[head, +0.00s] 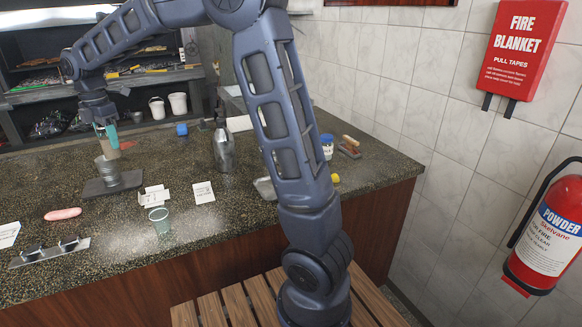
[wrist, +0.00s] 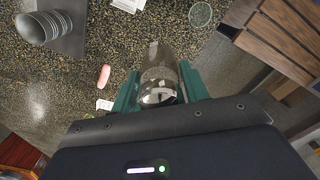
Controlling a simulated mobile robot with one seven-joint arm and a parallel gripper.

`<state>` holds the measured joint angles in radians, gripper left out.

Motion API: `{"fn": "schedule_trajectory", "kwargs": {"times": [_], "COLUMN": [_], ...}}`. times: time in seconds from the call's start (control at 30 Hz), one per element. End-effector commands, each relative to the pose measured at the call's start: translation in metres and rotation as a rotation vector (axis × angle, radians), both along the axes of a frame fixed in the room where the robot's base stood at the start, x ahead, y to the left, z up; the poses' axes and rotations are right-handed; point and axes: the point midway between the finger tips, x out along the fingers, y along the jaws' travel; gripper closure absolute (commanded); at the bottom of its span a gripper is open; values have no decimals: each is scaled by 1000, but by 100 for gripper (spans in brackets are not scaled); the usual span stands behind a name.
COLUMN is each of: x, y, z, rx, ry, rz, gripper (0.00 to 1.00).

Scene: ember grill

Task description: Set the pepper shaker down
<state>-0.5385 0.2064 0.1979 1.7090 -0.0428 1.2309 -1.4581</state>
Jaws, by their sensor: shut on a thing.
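My gripper (head: 106,136) is at the upper left in the head view, pointing down over the speckled counter (head: 115,240). In the wrist view, its two green fingers (wrist: 160,84) are shut on the pepper shaker (wrist: 158,72), a clear, glassy body with a shiny end. The shaker is held between the fingers, and counter shows behind it. The gap between shaker and counter cannot be judged.
A grey metal cylinder (head: 108,171) stands on a dark plate (head: 98,189) below my gripper. Nearby are a pink sausage-like object (head: 62,213), white cards (head: 203,192), a green-tinted glass (head: 159,219), a metal bottle (head: 223,150) and a metal rack (head: 48,252). Bare counter lies between them.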

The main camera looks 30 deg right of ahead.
Motion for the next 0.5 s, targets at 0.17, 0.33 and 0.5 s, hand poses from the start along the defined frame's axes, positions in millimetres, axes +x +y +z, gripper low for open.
{"fn": "schedule_trajectory", "kwargs": {"times": [0.17, 0.33, 0.5], "x": [43, 79, 108], "y": [-56, -114, -175], "z": [0, 0, 0], "rx": [1, 0, 0], "ry": [-1, 0, 0], "rz": [-114, -225, -334], "gripper": [85, 85, 85]}}
